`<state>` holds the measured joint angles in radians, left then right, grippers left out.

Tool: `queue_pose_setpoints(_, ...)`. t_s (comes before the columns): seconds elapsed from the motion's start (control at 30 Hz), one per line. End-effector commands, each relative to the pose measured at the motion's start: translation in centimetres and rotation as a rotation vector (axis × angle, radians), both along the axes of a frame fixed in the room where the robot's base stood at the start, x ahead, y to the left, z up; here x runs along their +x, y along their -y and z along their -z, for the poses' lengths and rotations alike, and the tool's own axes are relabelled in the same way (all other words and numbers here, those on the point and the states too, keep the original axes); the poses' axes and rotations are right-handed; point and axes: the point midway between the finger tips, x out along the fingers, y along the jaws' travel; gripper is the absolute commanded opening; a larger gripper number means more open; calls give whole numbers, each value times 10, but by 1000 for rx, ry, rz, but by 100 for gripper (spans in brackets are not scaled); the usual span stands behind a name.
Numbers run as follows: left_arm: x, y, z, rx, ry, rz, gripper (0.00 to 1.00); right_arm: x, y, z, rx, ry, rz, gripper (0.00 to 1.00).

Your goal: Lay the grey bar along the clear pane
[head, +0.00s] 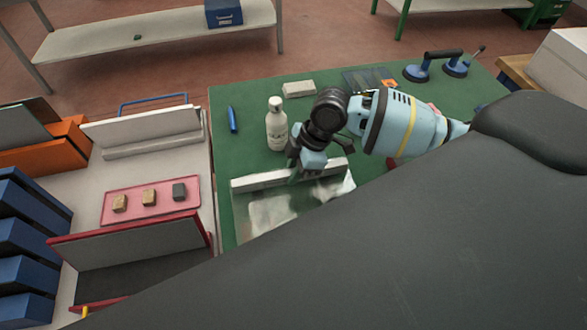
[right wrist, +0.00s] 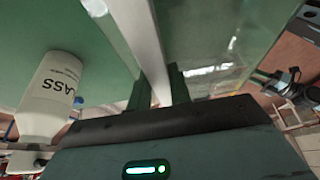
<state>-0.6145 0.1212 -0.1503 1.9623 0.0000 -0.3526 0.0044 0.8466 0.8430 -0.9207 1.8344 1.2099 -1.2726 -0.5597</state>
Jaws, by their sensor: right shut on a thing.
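The grey bar (head: 258,181) is long and pale. It runs along the far edge of the clear pane (head: 282,208), which lies on the green table and shows reflections. My right gripper (head: 306,174) is shut on the bar, right of its middle. In the right wrist view the bar (right wrist: 146,45) runs up from between the fingertips (right wrist: 158,92), with the pane (right wrist: 222,55) on its right side. I cannot tell whether the bar touches the pane or is slightly above it. My arm hides the pane's near right part. My left gripper is not in view.
A white bottle (head: 276,125) stands close behind the bar, left of my right gripper. A blue marker (head: 233,119), a pale block (head: 298,89) and a blue suction lifter (head: 436,67) lie farther back. A pink tray (head: 107,215) with small blocks is on the left.

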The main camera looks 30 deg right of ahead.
Motion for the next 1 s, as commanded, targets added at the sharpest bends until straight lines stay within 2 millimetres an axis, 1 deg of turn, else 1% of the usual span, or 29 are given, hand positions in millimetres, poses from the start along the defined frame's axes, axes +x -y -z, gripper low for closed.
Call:
queue_pose_setpoints(0.53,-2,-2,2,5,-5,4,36,0,0,6,2,2,-1,0)
queue_pose_setpoints(0.57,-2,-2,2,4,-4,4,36,1,0,6,1,3,0,21)
queue_pose_setpoints(0.73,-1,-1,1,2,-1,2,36,0,0,6,1,2,-1,43)
queue_pose_setpoints(0.77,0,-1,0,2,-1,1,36,0,0,6,1,2,-1,45)
queue_pose_setpoints(1.0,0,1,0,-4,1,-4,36,0,0,8,-1,-1,0,45)
